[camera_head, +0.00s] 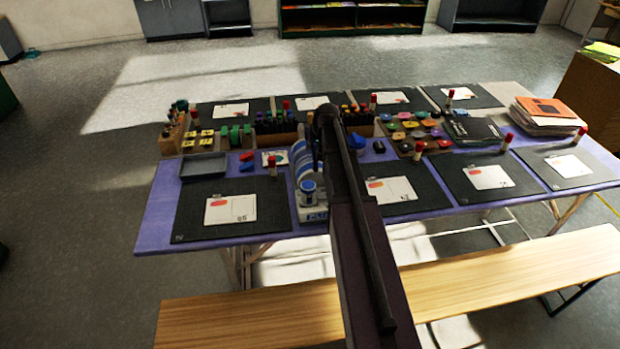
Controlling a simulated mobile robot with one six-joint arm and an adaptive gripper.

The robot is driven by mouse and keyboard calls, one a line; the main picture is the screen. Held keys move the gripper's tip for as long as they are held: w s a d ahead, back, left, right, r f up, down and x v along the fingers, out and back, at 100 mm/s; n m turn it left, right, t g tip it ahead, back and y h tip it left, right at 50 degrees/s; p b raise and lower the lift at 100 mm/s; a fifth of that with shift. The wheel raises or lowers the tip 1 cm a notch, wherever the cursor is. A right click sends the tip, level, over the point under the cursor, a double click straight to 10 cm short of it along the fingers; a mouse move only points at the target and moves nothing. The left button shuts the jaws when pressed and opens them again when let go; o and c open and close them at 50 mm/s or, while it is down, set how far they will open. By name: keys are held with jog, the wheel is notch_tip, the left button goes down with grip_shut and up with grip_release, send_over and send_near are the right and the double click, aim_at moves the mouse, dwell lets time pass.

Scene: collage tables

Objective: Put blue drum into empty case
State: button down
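A shallow dark grey case (203,167) lies open and empty at the left of the purple table. A small blue round piece (307,187) sits at the front of a white stand (313,215) with blue lettering. Blue-and-white discs stand in a row behind it. Another small blue object (357,141) lies just right of my arm; I cannot tell which of the two is the drum. My arm reaches over the table's middle, and the dark end of my gripper (326,118) is above the stand's far side. Its fingers cannot be made out.
Black mats with white cards line both table sides; one mat (190,222) lies in front of the case. Glue sticks, such as one (272,165), stand upright. Wooden holders (172,138) and a paper stack (548,122) crowd the far side. A bench (500,277) runs along the front.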

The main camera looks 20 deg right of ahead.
jog(key=shift+r, duration=0.1)
dwell(0.5)
jog(key=shift+r+p, duration=1.7)
jog(key=shift+p, duration=0.15)
jog(key=s+a, duration=0.2)
jog(key=s, duration=0.5)
jog(key=s+a+r+p, duration=0.1)
jog(key=s+a, duration=0.1)
jog(key=s, duration=0.6)
jog(key=shift+a+r, duration=0.2)
jog(key=shift+a, duration=0.15)
jog(key=shift+s, duration=0.1)
jog(key=shift+s+r+p, duration=0.1)
jog(key=shift+p, duration=0.2)
jog(key=shift+d, duration=0.1)
jog(key=w+d, duration=0.1)
jog(key=w, duration=0.3)
jog(key=w+d+f+b, duration=0.1)
jog(key=w, duration=0.4)
jog(key=w+d, duration=0.2)
jog(key=w, duration=0.3)
jog(key=shift+f, duration=0.15)
jog(key=shift+w+d, duration=0.1)
jog(key=shift+w, duration=0.05)
